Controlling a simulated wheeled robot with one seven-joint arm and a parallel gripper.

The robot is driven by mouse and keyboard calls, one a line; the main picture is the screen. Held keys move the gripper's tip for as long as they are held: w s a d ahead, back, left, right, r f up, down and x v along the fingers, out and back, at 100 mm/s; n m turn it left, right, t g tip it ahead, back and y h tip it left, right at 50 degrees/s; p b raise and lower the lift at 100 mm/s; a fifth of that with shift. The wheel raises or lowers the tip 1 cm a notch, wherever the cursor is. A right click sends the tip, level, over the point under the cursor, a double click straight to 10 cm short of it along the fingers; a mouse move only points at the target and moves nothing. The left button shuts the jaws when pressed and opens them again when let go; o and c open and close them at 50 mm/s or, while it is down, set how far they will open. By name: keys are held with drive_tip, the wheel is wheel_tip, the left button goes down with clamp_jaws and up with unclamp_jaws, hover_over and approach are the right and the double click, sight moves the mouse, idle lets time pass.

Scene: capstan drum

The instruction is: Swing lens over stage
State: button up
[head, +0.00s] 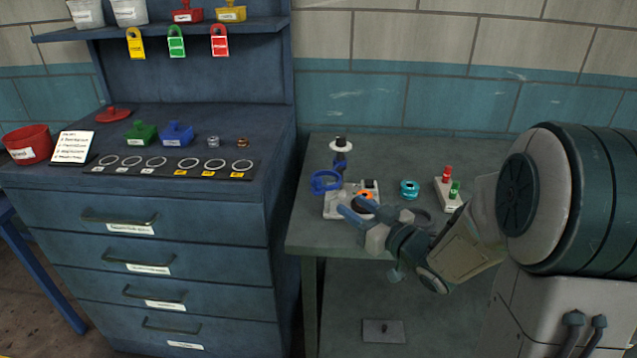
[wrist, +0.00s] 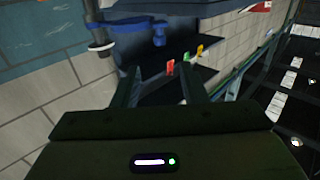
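The lens looks to be the blue ring (head: 326,181) at the left of a small device on the green table. A blue piece with a dark post (head: 340,160) and a white disc on top stands behind it. The stage seems to be the pale base (head: 338,208), with an orange ring (head: 364,205) on it, partly hidden by my gripper. My gripper (head: 347,207) is just in front of the device, right of the blue ring. In the wrist view my gripper (wrist: 158,68) has its fingers apart and nothing between them. Blue parts of the device (wrist: 145,25) show beyond the fingertips.
A teal round piece (head: 409,189) and a white block with red and green buttons (head: 447,194) stand on the table (head: 300,235) right of the device. A blue cabinet (head: 140,235) with tools stands to the left.

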sight(320, 183)
drive_tip(key=p+x, duration=0.1)
drive_tip(key=x, duration=1.2)
drive_tip(key=shift+w+a, duration=0.15)
clamp_jaws()
